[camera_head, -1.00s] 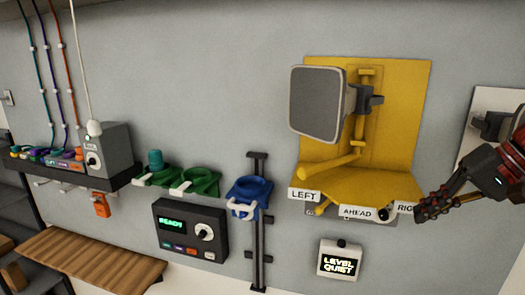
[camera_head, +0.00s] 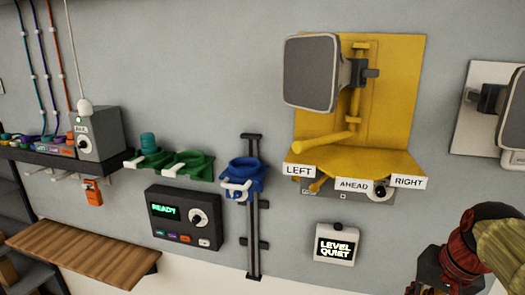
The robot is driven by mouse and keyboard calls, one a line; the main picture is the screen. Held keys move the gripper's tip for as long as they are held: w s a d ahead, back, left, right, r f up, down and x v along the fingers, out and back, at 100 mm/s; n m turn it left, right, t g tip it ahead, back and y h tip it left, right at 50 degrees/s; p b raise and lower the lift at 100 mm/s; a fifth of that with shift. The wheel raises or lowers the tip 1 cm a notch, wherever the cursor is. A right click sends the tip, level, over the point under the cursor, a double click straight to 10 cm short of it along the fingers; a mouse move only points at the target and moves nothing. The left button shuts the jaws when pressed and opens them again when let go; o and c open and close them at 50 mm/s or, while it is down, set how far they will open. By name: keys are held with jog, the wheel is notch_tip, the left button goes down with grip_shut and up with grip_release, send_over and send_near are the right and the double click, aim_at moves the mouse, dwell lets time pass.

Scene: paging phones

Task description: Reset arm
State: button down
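My arm shows at the lower right of the head view as red and dark links with a yellowish section. My gripper's fingertips are not clearly in view; the arm's end runs off the bottom edge. The arm is apart from the yellow wall stand (camera_head: 385,110), which carries a grey square speaker (camera_head: 311,73). The stand's shelf has labels LEFT, AHEAD and RIGHT. A yellow pointer bar (camera_head: 318,143) below the speaker angles toward the left. Nothing is seen held.
A small box (camera_head: 338,243) reads LEVEL QUIET. A dark panel (camera_head: 183,216) with a knob reads READY. Blue (camera_head: 246,174) and green holders (camera_head: 190,166) are on the wall. A second speaker (camera_head: 513,110) is at the right edge. A wooden shelf (camera_head: 85,250) is lower left.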

jog(key=s+a+f+n+b, duration=0.2)
jog(key=s+a+f+b, duration=0.1)
jog(key=f, duration=0.3)
jog(key=s+a+f+n+t+b, duration=0.1)
jog(key=s+a+f+n+b, duration=0.1)
jog(key=s+a+f+b, duration=0.2)
jog(key=s+a+f+n+b, duration=0.1)
jog(key=s+a+f+b, duration=0.2)
jog(key=a+f+b, duration=0.3)
notch_tip(320, 180, down, 3)
jog(key=shift+s+a+f+n+t, duration=0.2)
jog(key=shift+a+n+t, duration=0.15)
jog(key=shift+n+t, duration=0.05)
